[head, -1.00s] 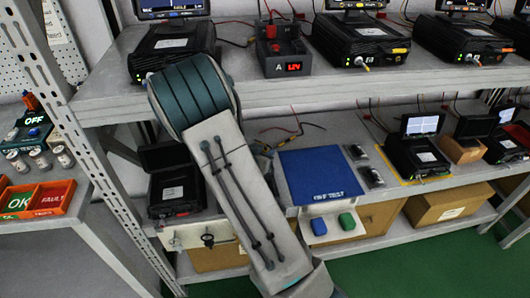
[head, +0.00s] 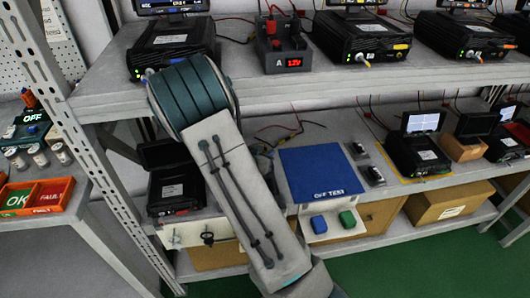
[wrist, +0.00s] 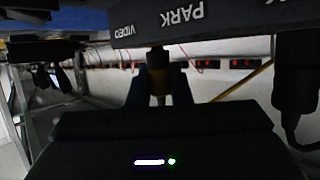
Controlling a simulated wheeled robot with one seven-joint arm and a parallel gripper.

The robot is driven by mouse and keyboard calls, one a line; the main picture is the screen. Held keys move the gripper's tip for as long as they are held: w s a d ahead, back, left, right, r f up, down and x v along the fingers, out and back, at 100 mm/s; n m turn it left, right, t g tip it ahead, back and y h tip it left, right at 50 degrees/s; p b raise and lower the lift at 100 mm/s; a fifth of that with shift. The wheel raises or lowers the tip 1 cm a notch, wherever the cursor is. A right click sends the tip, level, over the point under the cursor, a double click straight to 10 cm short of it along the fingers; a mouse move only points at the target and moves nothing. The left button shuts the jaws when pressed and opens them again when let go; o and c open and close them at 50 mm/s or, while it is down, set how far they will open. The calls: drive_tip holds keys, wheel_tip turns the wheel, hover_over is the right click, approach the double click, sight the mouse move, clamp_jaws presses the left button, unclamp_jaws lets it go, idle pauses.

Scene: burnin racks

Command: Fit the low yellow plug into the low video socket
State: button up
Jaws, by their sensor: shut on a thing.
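The plug stands upright in the picture between the two dark fingers. The low video socket cannot be made out clearly. In the head view my arm runs down past the lower shelf, and the gripper and plug are hidden.
A black unit (head: 176,190) sits on the lower shelf left of my arm. A blue mat (head: 322,174) lies to the right. In the wrist view a dark hanging part (wrist: 294,85) is right of the gripper.

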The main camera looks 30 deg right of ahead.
drive_tip(key=shift+f, duration=0.15)
drive_tip(key=o, duration=1.3)
drive_tip(key=shift+r+p, duration=2.45)
drive_tip(key=shift+r, duration=0.35)
drive_tip(key=shift+f, duration=0.1)
